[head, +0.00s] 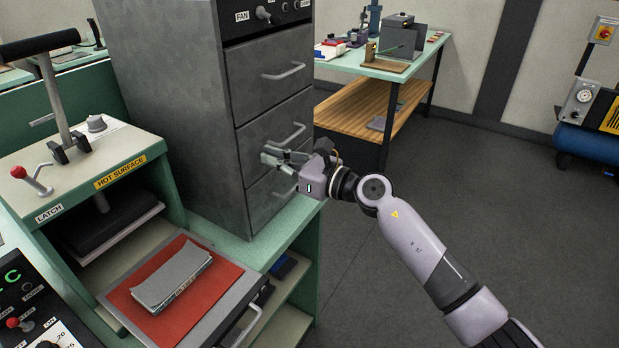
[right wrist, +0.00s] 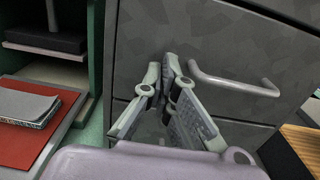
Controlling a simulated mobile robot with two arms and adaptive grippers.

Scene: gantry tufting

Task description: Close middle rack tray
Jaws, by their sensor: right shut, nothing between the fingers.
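The grey metal rack (head: 165,90) stands on the green bench with its trays stacked one above another. The middle tray (head: 258,138) has a bar handle (head: 289,136), and its front looks about flush with the trays above and below. My left gripper is out of view.
The top tray (head: 262,78) sits under a FAN panel (head: 268,16).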

